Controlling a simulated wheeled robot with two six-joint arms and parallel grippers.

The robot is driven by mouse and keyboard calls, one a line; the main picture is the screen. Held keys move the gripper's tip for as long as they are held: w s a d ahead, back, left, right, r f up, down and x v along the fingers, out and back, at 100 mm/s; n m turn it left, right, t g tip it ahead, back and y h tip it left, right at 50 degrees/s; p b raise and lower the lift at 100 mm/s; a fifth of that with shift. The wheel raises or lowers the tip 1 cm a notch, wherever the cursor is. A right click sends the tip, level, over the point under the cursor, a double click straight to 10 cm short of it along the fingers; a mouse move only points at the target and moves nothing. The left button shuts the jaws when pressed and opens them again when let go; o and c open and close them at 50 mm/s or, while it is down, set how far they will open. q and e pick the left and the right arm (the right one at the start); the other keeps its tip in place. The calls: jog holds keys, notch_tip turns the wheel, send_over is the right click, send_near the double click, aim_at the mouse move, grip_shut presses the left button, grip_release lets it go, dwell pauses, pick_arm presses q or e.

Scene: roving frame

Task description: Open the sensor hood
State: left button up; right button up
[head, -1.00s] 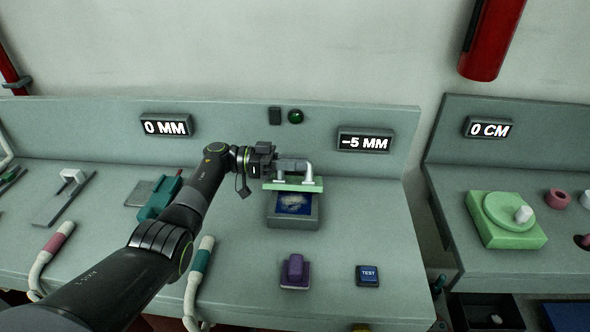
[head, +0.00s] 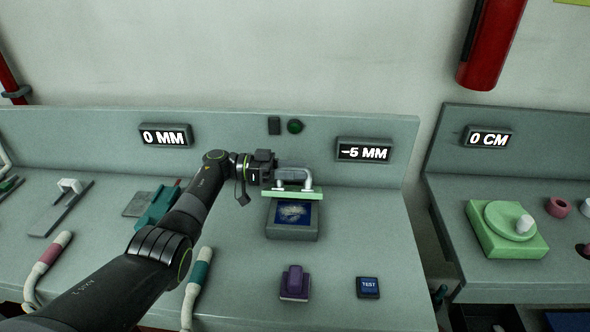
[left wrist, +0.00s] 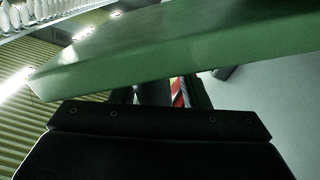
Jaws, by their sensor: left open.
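The sensor hood (head: 292,194) is a pale green panel with a white-posted handle (head: 308,181). It stands raised at the back of a grey sensor box (head: 292,232), whose blue face with a pale pattern (head: 292,212) is uncovered. My left gripper (head: 284,174) is at the handle, coming from its left. Its jaws are open; the fingers are hard to tell from the handle bar, so I cannot tell whether they touch. In the left wrist view a green panel, seemingly the hood (left wrist: 180,50), crosses the top, close above my dark gripper body. My right gripper is not in view.
A purple switch (head: 295,283) and a blue TEST button (head: 368,287) sit in front. Displays read 0 MM (head: 165,135) and -5 MM (head: 363,150). A teal-banded handle (head: 199,274) stands at the left front. A green dial (head: 508,222) is on the right console, across a gap.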

pick_arm(q)
jog(key=shift+a, duration=0.15)
jog(key=a+b, duration=0.7)
jog(key=a, duration=1)
